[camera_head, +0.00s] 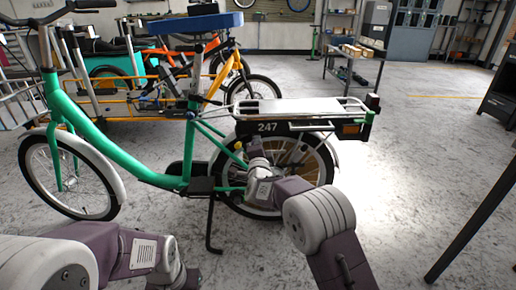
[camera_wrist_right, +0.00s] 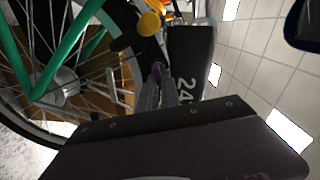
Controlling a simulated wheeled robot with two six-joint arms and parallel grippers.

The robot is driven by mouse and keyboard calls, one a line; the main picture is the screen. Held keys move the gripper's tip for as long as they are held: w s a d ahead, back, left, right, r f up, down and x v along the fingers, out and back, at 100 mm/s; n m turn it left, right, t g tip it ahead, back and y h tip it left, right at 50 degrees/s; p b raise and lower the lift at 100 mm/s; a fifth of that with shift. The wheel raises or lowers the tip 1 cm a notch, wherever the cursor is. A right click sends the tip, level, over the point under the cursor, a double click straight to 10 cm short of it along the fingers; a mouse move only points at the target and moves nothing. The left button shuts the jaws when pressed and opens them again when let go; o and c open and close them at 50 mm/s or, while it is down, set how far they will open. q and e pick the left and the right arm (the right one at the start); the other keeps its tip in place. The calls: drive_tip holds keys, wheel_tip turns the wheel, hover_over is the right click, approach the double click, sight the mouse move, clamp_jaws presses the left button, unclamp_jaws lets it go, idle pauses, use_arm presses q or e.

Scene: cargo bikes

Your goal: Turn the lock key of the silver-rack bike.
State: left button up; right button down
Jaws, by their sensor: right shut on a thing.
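The silver-rack bike is the green bike (camera_head: 140,172) numbered 247, standing side-on in the head view with its silver rack (camera_head: 285,110) over the rear wheel. My right gripper (camera_head: 254,150) reaches in at the rear wheel below the rack, its tips partly hidden by my wrist. In the right wrist view its fingers (camera_wrist_right: 162,82) are closed on a small purplish thing, seemingly the lock key (camera_wrist_right: 157,69), beside the tyre and the 247 plate (camera_wrist_right: 188,75). A yellow round part (camera_wrist_right: 150,23) is just beyond. My left arm is low at the left; its fingertips cannot be made out.
The kickstand (camera_head: 212,225) is down beside the rear wheel. Other cargo bikes (camera_head: 120,90) stand close behind. A dark table leg (camera_head: 475,220) is at the right edge. The floor between the bike and that leg is clear.

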drive_tip(key=shift+f+m+b, duration=0.2)
drive_tip(key=shift+m+b, duration=0.6)
drive_tip(key=shift+m, duration=0.5)
drive_tip(key=c, duration=1.6)
unclamp_jaws()
drive_tip(key=shift+d, duration=0.1)
drive_tip(key=shift+o, duration=0.2)
drive_tip(key=shift+s+r, duration=0.1)
